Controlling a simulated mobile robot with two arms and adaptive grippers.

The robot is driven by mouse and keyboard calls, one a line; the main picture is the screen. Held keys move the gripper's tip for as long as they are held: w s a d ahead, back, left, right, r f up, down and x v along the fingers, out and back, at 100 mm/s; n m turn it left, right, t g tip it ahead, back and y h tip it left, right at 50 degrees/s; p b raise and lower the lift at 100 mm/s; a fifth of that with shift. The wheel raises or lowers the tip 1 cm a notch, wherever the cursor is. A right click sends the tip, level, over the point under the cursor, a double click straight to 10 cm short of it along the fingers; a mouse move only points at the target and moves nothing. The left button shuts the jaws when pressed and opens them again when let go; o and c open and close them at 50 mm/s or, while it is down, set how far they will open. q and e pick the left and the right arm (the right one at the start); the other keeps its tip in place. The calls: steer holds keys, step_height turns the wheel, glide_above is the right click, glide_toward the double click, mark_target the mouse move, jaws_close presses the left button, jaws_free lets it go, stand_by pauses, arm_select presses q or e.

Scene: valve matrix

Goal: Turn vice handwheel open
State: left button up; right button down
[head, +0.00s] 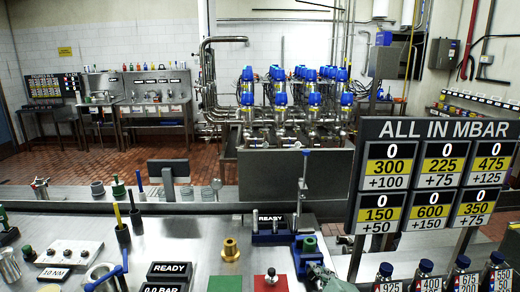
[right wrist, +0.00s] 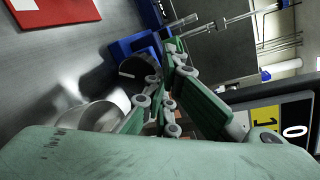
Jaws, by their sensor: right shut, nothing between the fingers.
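A blue vice (head: 298,256) stands on the steel bench at the lower middle of the head view. Its blue body also shows in the right wrist view (right wrist: 128,46). A dark round part (right wrist: 140,70), which looks like the handwheel, is beside the vice there. My right gripper (head: 309,246) is at the vice's right side in the head view. In the right wrist view its green and grey fingers (right wrist: 167,62) are close together, beside the dark round part, with nothing held. I cannot tell whether they touch it. My left gripper is not in view.
A red plate (head: 270,285) and a brass fitting (head: 230,249) are to the left. A scoreboard (head: 433,130) rises at right.

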stand_by(0.4)
steer(key=shift+d+r+p, duration=0.1)
steer(key=shift+r+p, duration=0.35)
steer(key=shift+p, duration=0.05)
steer(key=shift+a+f+p+v, duration=0.15)
steer(key=shift+p+v, duration=0.3)
steer(key=shift+v, duration=0.5)
steer(key=shift+a+f+p+v, duration=0.1)
steer(key=shift+f+p+v, duration=0.25)
steer(key=shift+v, duration=0.65)
steer(key=shift+a+f+p+v, duration=0.1)
steer(key=shift+p+v, duration=0.45)
steer(key=shift+v, duration=0.4)
steer(key=shift+s, duration=0.2)
steer(key=shift+d, duration=0.15)
